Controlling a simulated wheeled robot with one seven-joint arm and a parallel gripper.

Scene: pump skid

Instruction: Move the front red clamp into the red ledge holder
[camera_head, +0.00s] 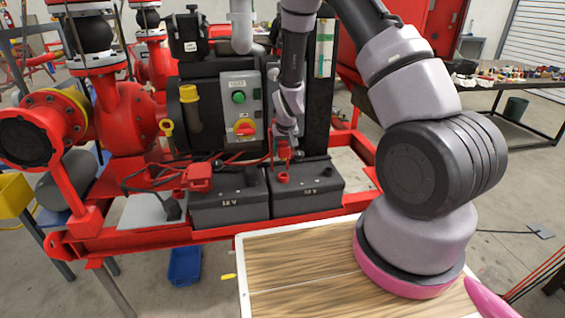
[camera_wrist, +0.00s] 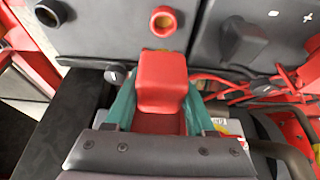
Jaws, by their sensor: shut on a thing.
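My gripper (camera_head: 286,148) hangs behind the right-hand battery (camera_head: 305,190) in the head view. In the wrist view its teal fingers (camera_wrist: 160,108) are shut on a red clamp (camera_wrist: 162,82), one on each side. The clamp is clear of a red-based, copper-topped post (camera_wrist: 163,20) just beyond it. That post is on the right battery in the head view (camera_head: 283,177). Another red clamp (camera_head: 198,177) with a cable sits at the left-hand battery (camera_head: 230,205). I cannot make out the red ledge holder in either view.
Red cables (camera_wrist: 240,90) run close beside the held clamp. A control box with green and red knobs (camera_head: 241,105) stands behind the batteries. Black terminal covers (camera_wrist: 245,42) rise from the batteries. A wood-topped table (camera_head: 300,265) is in front.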

